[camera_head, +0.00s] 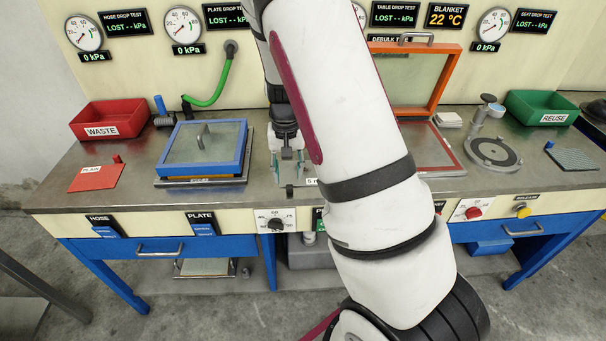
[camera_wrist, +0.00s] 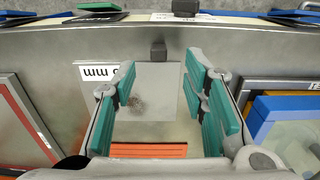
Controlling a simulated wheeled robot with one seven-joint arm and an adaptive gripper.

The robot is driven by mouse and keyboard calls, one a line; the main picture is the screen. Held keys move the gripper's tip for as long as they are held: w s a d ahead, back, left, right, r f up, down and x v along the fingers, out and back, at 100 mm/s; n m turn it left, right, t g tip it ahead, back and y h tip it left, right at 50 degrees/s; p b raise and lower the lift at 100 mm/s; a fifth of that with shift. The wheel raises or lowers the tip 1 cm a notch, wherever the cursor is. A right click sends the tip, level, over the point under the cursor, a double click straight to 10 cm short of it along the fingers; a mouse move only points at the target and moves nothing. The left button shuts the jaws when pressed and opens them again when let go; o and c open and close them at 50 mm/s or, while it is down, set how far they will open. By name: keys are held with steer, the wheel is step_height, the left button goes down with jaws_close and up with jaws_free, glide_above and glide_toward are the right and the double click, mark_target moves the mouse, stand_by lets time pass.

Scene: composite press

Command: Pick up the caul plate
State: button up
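A flat grey square plate (camera_wrist: 155,78) with a small dark knob (camera_wrist: 158,52) at one edge lies on the metal bench, and appears to be the caul plate. A white label reading "5 mm" (camera_wrist: 98,72) is beside it. My gripper (camera_wrist: 160,75) is open, its green-padded fingers apart on either side of the plate in the wrist view. Nothing is held between them. In the head view my gripper (camera_head: 287,168) points down over the bench, and the dark knob (camera_head: 289,188) shows just in front. My arm hides much of the plate there.
A blue-framed panel (camera_head: 243,160) with a handle lies left of my gripper. A red-edged frame (camera_head: 448,172) and an upright orange frame (camera_head: 452,76) are to the right. An orange strip (camera_wrist: 148,151) lies near the plate. The bench's front edge is close to the knob.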

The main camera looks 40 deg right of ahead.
mark_target(289, 186)
steer(key=shift+s+f, duration=0.15)
steer(key=shift+f, duration=2.2)
jaws_close()
